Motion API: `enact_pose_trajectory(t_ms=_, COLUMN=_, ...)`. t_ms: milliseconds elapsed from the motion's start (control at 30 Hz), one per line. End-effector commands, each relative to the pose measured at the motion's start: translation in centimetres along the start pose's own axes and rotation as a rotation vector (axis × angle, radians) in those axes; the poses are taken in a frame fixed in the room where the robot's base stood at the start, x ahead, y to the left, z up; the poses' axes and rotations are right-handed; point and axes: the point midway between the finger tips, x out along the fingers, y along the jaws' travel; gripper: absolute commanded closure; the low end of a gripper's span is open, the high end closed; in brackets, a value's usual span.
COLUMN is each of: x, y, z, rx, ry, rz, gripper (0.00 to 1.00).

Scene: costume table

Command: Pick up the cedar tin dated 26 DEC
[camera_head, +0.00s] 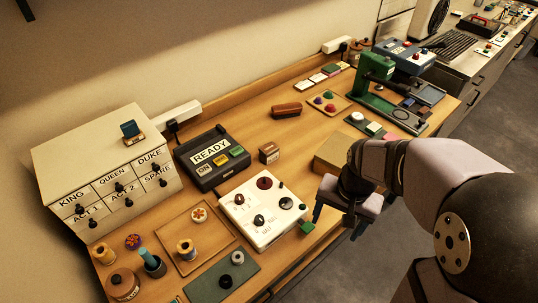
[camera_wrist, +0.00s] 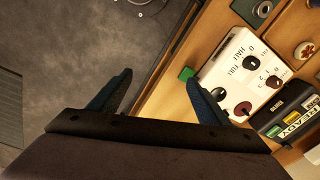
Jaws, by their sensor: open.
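A small brown box (camera_head: 269,153) with a pale label stands upright on the table right of the READY device in the head view. It may be the cedar tin, but its lettering is too small to read. A round brown lidded container (camera_head: 122,284) stands at the near left; no date shows on it. My gripper (camera_head: 338,222) is open and empty, near the table's front edge, to the right of the white control box and well apart from the brown box. In the wrist view my gripper (camera_wrist: 158,82) has bare floor and the table edge beyond its spread fingers.
A white control box (camera_head: 263,209) with dark knobs and a green block (camera_head: 307,227) are left of my gripper. The READY device (camera_head: 211,158) stands behind. A tan box (camera_head: 334,152) sits beside my arm. A green press (camera_head: 380,88) stands farther right. Table around the brown box is fairly clear.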

Motion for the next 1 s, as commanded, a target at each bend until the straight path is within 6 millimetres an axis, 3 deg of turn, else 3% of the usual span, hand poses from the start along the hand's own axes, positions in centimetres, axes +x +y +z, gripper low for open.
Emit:
enact_pose_trajectory(t_ms=200, x=0.7, y=-6.2, z=-7.0, rx=0.471, ry=0.021, rz=-0.072, gripper=0.3)
enact_pose_trajectory(t_ms=500, x=2.1, y=-14.9, z=-14.6, rx=1.126, ry=-0.021, rz=-0.191, gripper=0.3)
enact_pose_trajectory(t_ms=800, x=4.1, y=-22.6, z=-19.5, rx=1.698, ry=-0.142, rz=-0.288, gripper=0.3)
enact_pose_trajectory(t_ms=1000, x=4.7, y=-25.4, z=-20.7, rx=1.908, ry=-0.209, rz=-0.314, gripper=0.3)
